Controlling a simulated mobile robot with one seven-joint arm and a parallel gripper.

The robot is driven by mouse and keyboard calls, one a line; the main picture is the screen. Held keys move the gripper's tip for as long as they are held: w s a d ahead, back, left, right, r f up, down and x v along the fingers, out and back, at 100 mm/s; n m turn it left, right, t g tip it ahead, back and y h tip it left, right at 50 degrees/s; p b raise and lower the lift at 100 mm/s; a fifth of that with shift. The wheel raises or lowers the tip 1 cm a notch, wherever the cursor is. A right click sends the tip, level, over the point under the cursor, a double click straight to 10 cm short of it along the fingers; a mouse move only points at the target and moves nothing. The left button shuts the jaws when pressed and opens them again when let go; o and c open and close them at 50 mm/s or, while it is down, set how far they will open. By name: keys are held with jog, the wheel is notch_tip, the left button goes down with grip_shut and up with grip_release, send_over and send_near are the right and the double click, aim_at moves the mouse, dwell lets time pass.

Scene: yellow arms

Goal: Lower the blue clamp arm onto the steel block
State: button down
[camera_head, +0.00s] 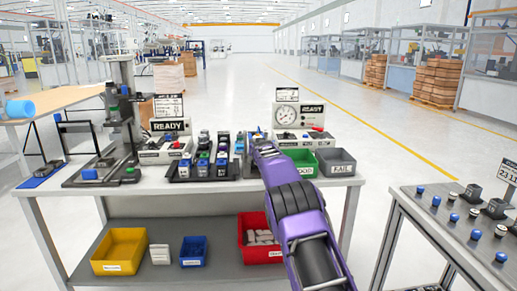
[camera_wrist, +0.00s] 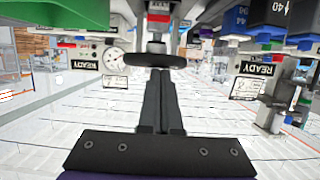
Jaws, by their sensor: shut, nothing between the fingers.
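My gripper (camera_wrist: 162,72) is shut and empty. In the wrist view its dark fingers reach up to a dark round disc (camera_wrist: 153,60), with a grey upright part above it; I cannot tell whether they touch. In the head view my purple arm reaches over the bench and hides part of what lies at its end. I cannot clearly pick out the blue clamp arm or the steel block. Several blue-faced parts (camera_head: 203,170) stand in a dark rack left of my arm, and blue labelled blocks (camera_wrist: 267,18) show at the wrist view's upper right.
The bench (camera_head: 215,194) bears a tall press (camera_head: 123,100) at left, two READY panels and green (camera_head: 303,161) and dark grey (camera_head: 337,161) bins right of my arm. Yellow (camera_head: 119,251), blue (camera_head: 193,250) and red (camera_head: 259,240) bins sit below. A second table (camera_head: 425,220) stands at right.

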jog(key=f, duration=0.3)
jog(key=shift+s+f+g, duration=0.2)
jog(key=shift+f+g, duration=0.05)
jog(key=shift+g, duration=0.05)
notch_tip(320, 180, up, 6)
jog(key=s+f, duration=0.6)
jog(key=s, duration=0.1)
jog(key=shift+b, duration=0.3)
jog(key=shift+r+t, duration=0.1)
jog(key=shift+t, duration=0.3)
